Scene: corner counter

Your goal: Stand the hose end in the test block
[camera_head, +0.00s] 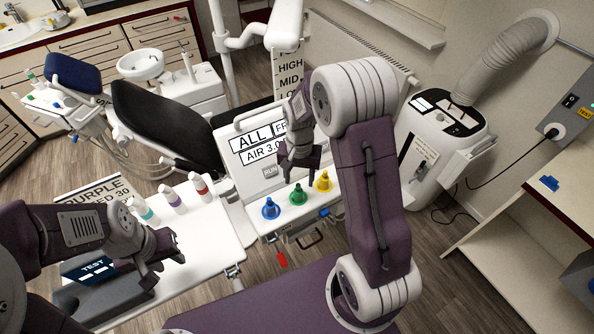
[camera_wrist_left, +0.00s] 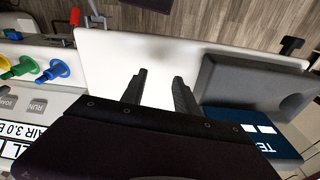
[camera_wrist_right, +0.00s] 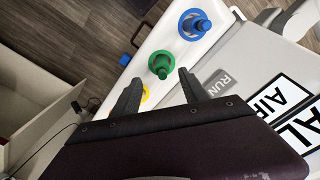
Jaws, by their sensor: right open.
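The dark grey test block (camera_head: 110,296) is at the lower left of the head view, partly behind my left arm, with a blue "TEST" panel (camera_head: 92,268). It also shows in the left wrist view (camera_wrist_left: 240,90). My left gripper (camera_head: 164,268) is open and empty above the white tray, beside the block. My right gripper (camera_head: 300,165) is open over the white unit, near a blue (camera_head: 271,208), a green (camera_head: 298,195) and a yellow (camera_head: 323,181) cone-shaped fitting. In the right wrist view nothing sits between its fingers (camera_wrist_right: 160,78). I cannot tell which thing is the hose end.
Red (camera_head: 199,184), purple (camera_head: 171,197) and teal (camera_head: 142,209) capped bottles stand by a "PURPLE" sign (camera_head: 90,197). The white tray (camera_head: 215,255) has bare surface. A red-handled part (camera_head: 281,259) hangs below the unit. A dental chair (camera_head: 150,120) is behind.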

